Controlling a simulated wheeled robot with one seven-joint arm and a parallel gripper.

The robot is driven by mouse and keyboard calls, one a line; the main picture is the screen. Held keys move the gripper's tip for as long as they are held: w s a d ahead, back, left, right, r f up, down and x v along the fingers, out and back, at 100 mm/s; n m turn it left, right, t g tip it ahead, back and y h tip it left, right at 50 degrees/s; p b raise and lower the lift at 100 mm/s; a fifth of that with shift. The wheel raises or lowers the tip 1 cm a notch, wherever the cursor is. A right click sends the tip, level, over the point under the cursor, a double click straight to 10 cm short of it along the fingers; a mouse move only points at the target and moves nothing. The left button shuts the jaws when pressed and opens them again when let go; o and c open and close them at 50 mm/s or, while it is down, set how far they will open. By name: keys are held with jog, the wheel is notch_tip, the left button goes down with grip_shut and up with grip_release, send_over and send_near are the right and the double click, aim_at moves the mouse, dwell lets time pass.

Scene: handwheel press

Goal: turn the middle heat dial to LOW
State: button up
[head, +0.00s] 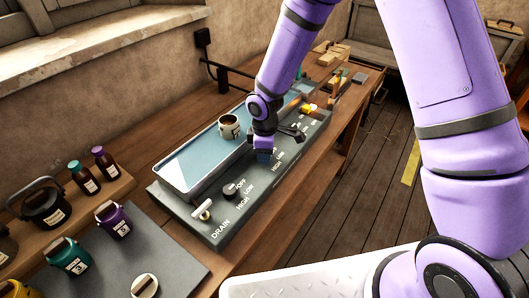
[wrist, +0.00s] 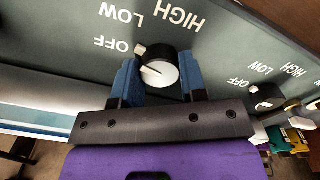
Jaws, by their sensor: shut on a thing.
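The middle heat dial (wrist: 162,70), dark-sided with a pale face, stands between the two blue finger pads of my gripper (wrist: 157,80) in the wrist view. The pads are shut on its sides. A white mark at the dial's edge is on the side near its OFF label (wrist: 118,46); LOW (wrist: 124,13) and HIGH (wrist: 180,16) follow around it, upside down in this view. In the head view my gripper (head: 264,155) is down at the grey panel (head: 222,228) and hides this dial.
Another dial (head: 231,190) and a DRAIN handle (head: 203,210) are on the panel nearer the left. A mug (head: 229,127) stands on the long tray (head: 185,165) behind the dials. Small bottles (head: 104,160) and jars (head: 114,220) stand at the left.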

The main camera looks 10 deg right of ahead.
jog(key=m, duration=0.6)
dwell(0.6)
jog(key=o, duration=0.9)
notch_tip(320, 180, up, 11)
jog(key=shift+f, duration=0.1)
dwell(0.4)
